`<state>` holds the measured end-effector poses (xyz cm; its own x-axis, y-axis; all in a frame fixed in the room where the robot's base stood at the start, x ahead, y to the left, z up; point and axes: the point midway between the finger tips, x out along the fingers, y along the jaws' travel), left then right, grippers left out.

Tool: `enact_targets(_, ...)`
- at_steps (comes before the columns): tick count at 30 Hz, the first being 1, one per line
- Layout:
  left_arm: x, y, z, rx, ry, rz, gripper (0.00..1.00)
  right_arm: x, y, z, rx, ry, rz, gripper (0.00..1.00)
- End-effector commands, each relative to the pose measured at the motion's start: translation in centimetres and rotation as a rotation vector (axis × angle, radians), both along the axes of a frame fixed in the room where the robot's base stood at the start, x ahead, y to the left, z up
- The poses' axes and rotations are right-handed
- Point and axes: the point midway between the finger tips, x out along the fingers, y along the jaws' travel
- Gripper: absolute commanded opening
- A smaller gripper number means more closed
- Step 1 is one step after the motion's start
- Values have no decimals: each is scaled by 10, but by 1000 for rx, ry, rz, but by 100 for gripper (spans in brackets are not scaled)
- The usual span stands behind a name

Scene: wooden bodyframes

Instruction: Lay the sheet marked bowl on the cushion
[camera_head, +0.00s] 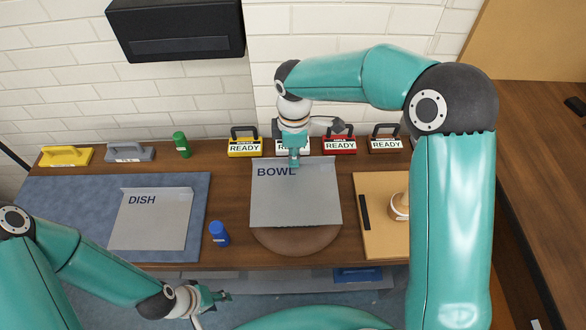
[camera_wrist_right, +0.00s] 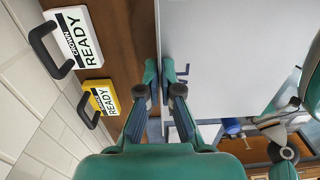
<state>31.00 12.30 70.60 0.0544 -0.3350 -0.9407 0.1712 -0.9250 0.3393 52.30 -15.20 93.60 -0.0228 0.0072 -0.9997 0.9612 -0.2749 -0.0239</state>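The grey sheet marked BOWL (camera_head: 295,205) is over the round brown cushion (camera_head: 297,243), whose front edge shows below it. I cannot tell whether the sheet touches the cushion. My right gripper (camera_head: 293,160) is at the sheet's back edge. In the right wrist view, the fingers of my right gripper (camera_wrist_right: 163,88) are closed around the raised lip of the sheet (camera_wrist_right: 230,55). My left gripper (camera_head: 222,297) is in front of the table, away from the sheet, with its fingers apart and empty.
A sheet marked DISH (camera_head: 152,218) lies on a blue mat (camera_head: 60,205) at left. A blue bottle (camera_head: 218,234) stands between the mat and the cushion. A wooden board (camera_head: 380,245) with a round item is at right. Several READY signs (camera_head: 245,147) line the back.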

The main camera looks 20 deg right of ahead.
Motion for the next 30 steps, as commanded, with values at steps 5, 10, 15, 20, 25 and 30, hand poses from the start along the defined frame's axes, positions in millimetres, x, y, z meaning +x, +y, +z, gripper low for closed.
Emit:
enact_targets(5,0,0,2,0,0,0,40,0,0,-14,-1,-1,-1,0)
enact_targets(10,0,0,5,0,0,0,40,0,0,-33,0,2,0,0)
enact_targets(15,0,0,7,0,0,0,40,0,0,-53,-1,0,0,0)
enact_targets(20,0,0,6,0,0,0,40,1,0,-56,-1,-2,-1,0)
enact_targets(25,0,0,5,0,0,0,40,1,0,-57,-1,-2,0,0)
enact_targets(30,0,0,5,0,0,0,40,0,0,-58,0,-1,0,23)
